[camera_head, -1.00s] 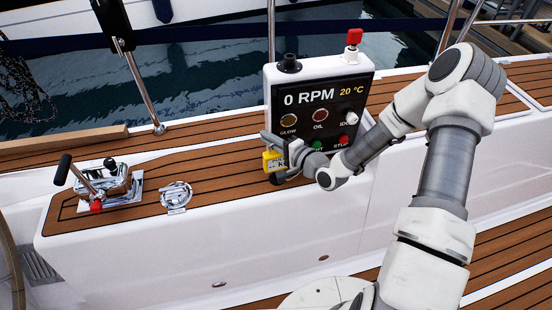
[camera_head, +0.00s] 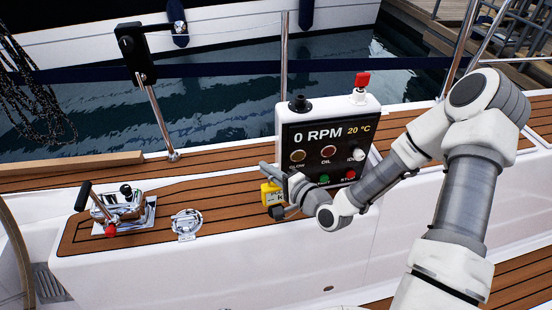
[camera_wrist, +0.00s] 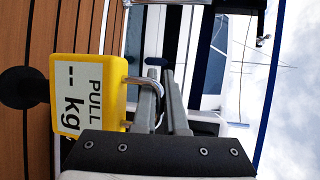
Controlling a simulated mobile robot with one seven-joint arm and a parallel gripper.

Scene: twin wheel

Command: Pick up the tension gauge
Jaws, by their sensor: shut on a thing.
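The tension gauge is a yellow box (camera_head: 271,194) just left of the engine panel's lower left corner in the head view. In the wrist view the gauge (camera_wrist: 90,95) shows a white face reading "PULL -- kg", turned sideways, with a bent metal loop at its right end. My gripper (camera_wrist: 163,78) is shut on this loop, the two grey fingers close together. A dark round part shows at the gauge's other end. In the head view my gripper (camera_head: 269,172) is partly hidden by the wrist. I cannot tell whether the gauge touches the teak.
The engine panel (camera_head: 330,134), reading "0 RPM 20 °C", stands close behind my wrist. A round deck fitting (camera_head: 187,223) and a chrome throttle lever (camera_head: 122,205) are to the left. The teak between the gauge and the fitting is clear. Water lies behind.

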